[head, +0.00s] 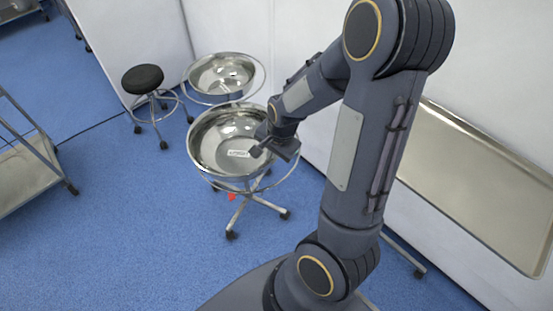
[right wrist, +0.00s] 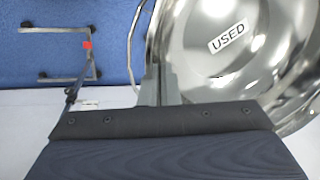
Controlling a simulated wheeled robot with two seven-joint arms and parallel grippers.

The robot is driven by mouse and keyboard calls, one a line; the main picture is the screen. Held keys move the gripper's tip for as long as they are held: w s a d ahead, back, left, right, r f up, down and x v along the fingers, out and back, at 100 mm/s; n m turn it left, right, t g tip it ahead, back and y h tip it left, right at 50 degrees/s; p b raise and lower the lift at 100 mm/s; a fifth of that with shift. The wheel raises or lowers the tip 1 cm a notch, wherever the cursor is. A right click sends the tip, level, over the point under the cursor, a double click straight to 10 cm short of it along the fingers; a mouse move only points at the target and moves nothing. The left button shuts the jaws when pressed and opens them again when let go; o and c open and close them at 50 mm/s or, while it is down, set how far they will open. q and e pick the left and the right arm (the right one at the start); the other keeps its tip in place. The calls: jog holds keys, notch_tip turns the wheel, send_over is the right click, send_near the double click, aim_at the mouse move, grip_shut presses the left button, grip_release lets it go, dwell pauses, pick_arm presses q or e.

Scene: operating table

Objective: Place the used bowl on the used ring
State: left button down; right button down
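The used bowl (head: 215,150) is a shiny steel basin with a white "USED" label inside. It also shows in the right wrist view (right wrist: 215,70). My right gripper (head: 264,148) is at the bowl's right rim, and in the right wrist view its fingers (right wrist: 161,88) are closed together on the rim. The used ring (head: 285,178) is a thin metal hoop on a wheeled stand. The bowl is over the ring but offset to the left, with part of the hoop bare at the right. I cannot tell whether they touch. My left gripper is out of view.
A second steel bowl (head: 222,75) sits in the rear ring of the stand. A black-topped stool (head: 143,79) stands behind left. A metal cart (head: 28,165) is at the far left, and a steel tray table (head: 480,185) is at the right. Blue floor in front is clear.

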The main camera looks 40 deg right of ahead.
jog(key=w+d+f, duration=0.2)
jog(key=d+f, duration=0.3)
jog(key=f, duration=0.4)
jog(key=shift+w+f+p, duration=0.15)
jog(key=shift+w+p, duration=0.25)
jog(key=shift+p, duration=0.05)
jog(key=shift+f, duration=0.15)
jog(key=c, duration=1.7)
grip_release()
